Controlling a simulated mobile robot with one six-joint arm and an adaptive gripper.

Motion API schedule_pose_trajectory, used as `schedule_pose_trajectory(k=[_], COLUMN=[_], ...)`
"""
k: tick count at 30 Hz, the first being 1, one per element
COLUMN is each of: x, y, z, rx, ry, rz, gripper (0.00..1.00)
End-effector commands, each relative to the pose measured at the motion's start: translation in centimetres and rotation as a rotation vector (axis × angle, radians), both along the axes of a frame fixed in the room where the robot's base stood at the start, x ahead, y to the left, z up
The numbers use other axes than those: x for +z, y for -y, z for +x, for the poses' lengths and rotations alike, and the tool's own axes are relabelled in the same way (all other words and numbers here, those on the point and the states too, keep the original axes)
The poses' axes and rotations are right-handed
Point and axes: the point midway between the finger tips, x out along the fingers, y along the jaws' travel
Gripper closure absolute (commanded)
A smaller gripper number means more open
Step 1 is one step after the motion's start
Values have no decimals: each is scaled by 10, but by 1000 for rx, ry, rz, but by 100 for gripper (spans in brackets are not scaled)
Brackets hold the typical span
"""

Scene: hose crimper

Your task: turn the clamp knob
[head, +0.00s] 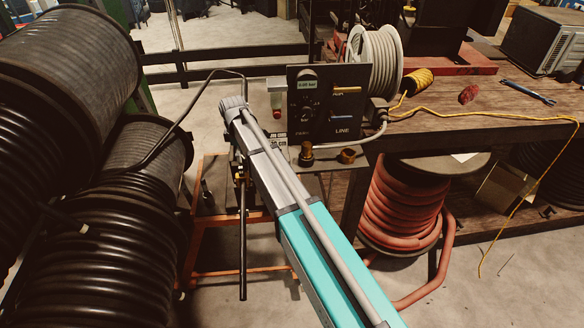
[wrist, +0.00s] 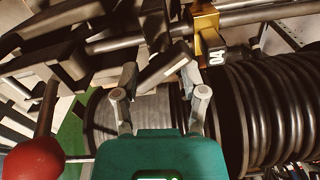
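In the wrist view my gripper (wrist: 159,80) has its two grey fingers spread well apart. A dark grey bar-shaped piece (wrist: 160,68) lies slantwise between and beyond the fingertips; it may be the clamp knob. I cannot tell whether a finger touches it. In the head view my arm reaches to the clamp stand, where brass parts (head: 240,178) and a dark vertical bar (head: 243,250) show. My gripper and most of the clamp are hidden there.
Large black hose reels (head: 60,80) stand close on the left. A black control panel (head: 328,102) with a dial stands at the bench's (head: 480,125) left end, brass fittings below it. In the wrist view a red ball handle (wrist: 34,160) is close at lower left.

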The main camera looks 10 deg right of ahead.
Motion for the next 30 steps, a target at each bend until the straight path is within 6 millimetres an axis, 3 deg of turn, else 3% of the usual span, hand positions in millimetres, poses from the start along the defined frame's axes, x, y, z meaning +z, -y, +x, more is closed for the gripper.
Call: schedule_pose_trajectory(k=[8,30], x=[0,66], y=[0,0], z=[0,0], rx=[180,169], ry=[0,0], rz=[0,0], gripper=[46,46])
